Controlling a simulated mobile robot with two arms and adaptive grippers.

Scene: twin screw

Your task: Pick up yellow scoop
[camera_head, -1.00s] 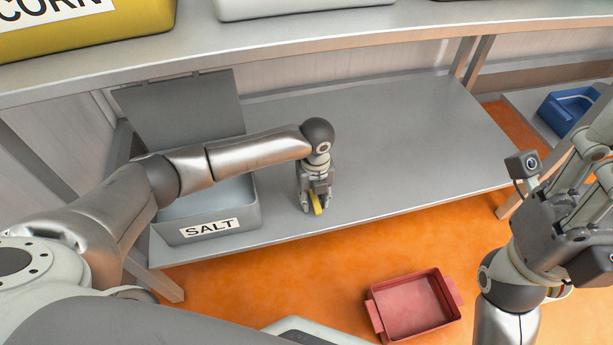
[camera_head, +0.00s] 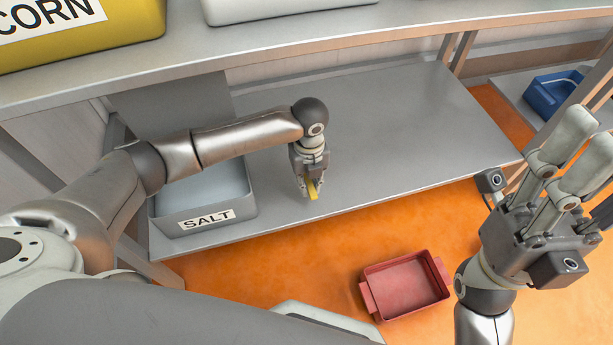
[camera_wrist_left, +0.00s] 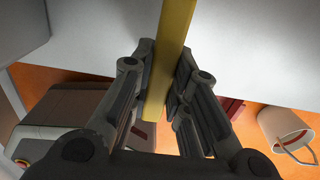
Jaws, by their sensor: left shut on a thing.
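The yellow scoop (camera_head: 312,190) shows in the head view as a small yellow piece between the fingers of my left gripper (camera_head: 310,184). In the left wrist view, a long yellow bar of the scoop (camera_wrist_left: 171,50) runs between the fingers of my left gripper (camera_wrist_left: 160,100), which is shut on it. The rest of the scoop is hidden or out of view. The left gripper is near the front edge of the grey shelf (camera_head: 400,130), right of the salt bin. My right gripper (camera_head: 560,185) is at the right with its fingers spread, open and empty.
The grey salt bin (camera_head: 205,215) stands open on the shelf, left of my left gripper. A red tray (camera_head: 405,285) is on the orange floor. A blue bin (camera_head: 553,92) sits at the far right. A yellow corn bin (camera_head: 90,40) stands on the upper shelf. The shelf's right part is clear.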

